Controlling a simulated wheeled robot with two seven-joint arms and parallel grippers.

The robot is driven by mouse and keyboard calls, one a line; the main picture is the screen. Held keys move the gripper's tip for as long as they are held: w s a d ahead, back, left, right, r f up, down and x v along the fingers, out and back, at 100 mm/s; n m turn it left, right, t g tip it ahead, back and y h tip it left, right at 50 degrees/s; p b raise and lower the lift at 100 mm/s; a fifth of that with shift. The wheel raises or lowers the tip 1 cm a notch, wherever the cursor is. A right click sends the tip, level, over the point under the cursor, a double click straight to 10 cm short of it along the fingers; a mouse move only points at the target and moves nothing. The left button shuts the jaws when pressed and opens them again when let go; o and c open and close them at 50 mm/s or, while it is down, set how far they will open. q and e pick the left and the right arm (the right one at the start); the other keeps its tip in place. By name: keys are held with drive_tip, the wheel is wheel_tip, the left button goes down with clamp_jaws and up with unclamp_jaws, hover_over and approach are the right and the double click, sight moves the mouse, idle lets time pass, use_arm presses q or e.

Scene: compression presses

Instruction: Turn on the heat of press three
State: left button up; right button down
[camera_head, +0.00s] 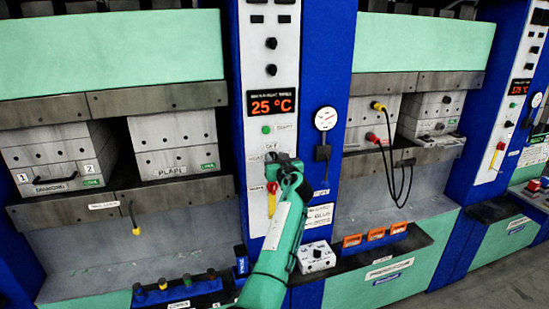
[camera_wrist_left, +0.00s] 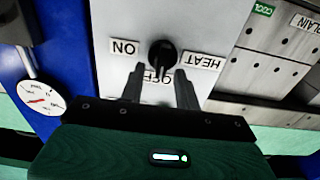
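A black rotary knob (camera_wrist_left: 162,53) sits on a white panel, between labels ON, HEAT (camera_wrist_left: 202,62) and OFF; the wrist view shows them upside down. Its dark handle runs down toward the OFF label, which is partly hidden. My left gripper (camera_wrist_left: 160,80) is open, its fingers either side of the handle with gaps visible. In the head view my left gripper (camera_head: 283,165) covers the knob on the control panel (camera_head: 285,85). The display (camera_head: 272,103) above reads 25 °C. No press number is legible. My right gripper is not in view.
A pressure gauge (camera_head: 326,118) is right of the panel. A red-and-yellow handle (camera_head: 272,198) hangs just below my gripper. Another panel's display (camera_head: 519,87) at the far right reads about 175 °C. Cables (camera_head: 393,170) hang in the right bay.

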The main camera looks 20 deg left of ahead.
use_arm(q)
drive_tip(key=shift+c, duration=0.6)
clamp_jaws()
